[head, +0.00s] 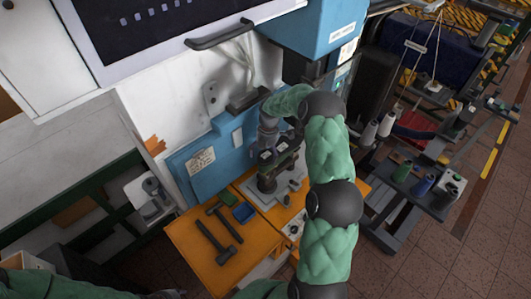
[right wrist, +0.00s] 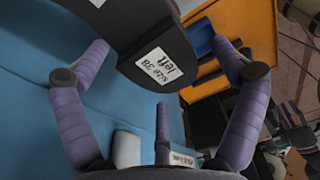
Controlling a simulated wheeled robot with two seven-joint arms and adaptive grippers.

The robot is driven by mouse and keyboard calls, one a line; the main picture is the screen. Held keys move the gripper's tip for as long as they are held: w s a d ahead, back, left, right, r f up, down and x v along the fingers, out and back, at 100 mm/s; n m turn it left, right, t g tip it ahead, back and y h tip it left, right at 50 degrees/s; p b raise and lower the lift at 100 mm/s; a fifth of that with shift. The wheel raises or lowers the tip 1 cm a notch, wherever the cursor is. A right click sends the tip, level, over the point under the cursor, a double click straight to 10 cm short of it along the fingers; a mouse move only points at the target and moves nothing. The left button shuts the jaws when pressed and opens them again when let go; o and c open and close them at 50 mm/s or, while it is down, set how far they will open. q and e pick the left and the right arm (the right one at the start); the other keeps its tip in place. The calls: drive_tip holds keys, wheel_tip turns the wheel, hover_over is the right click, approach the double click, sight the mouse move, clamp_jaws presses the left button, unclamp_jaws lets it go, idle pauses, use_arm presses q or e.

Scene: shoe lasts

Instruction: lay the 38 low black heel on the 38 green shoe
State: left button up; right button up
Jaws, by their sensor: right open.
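In the right wrist view a black piece (right wrist: 160,35) with a white label reading "size 38 left" sits between the spread purple fingers of my open right gripper (right wrist: 161,50). I see no finger clearly closed on it. In the head view my right gripper (head: 268,135) points down over the machine, just above dark pieces with white labels (head: 272,155) on a dark stand. The gripper partly covers these. I cannot make out a green shoe apart from them, nor tell heel from shoe here.
The orange table (head: 190,238) holds hammers (head: 216,242) and a blue tray (head: 243,212). The blue machine (head: 315,35) stands close behind and above my right arm. A dark cart (head: 420,200) with several spools stands to the right. Tiled floor lies beyond.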

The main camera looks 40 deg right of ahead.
drive_tip(key=shift+r, duration=0.15)
wheel_tip(320, 180, up, 12)
drive_tip(key=d, duration=0.1)
idle(0.3)
drive_tip(key=shift+d, duration=0.1)
idle(0.3)
